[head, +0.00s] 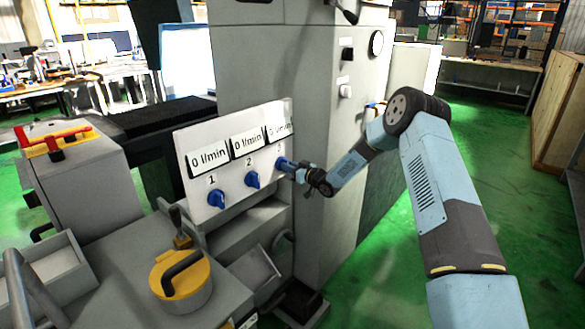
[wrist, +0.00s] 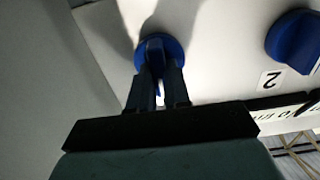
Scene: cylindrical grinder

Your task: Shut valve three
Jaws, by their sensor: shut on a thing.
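A white panel (head: 236,189) carries three blue valve knobs in a row, numbered 1, 2 and 3. Valve three (head: 281,163) is the rightmost knob in the head view; its round blue base also shows in the wrist view (wrist: 143,50). My gripper (head: 291,168) reaches it from the right. In the wrist view my gripper (wrist: 157,78) is shut on the ridge of valve three, one dark finger on each side. The display (head: 279,129) above valve three is partly cut off and its number is hard to read.
Knob 2 (head: 252,180) and knob 1 (head: 216,199) stand to the left, under displays reading 0 l/min. Knob 2 also shows in the wrist view (wrist: 295,40). The grey machine cabinet (head: 300,75) rises close behind the panel. Green floor (head: 480,160) is free on the right.

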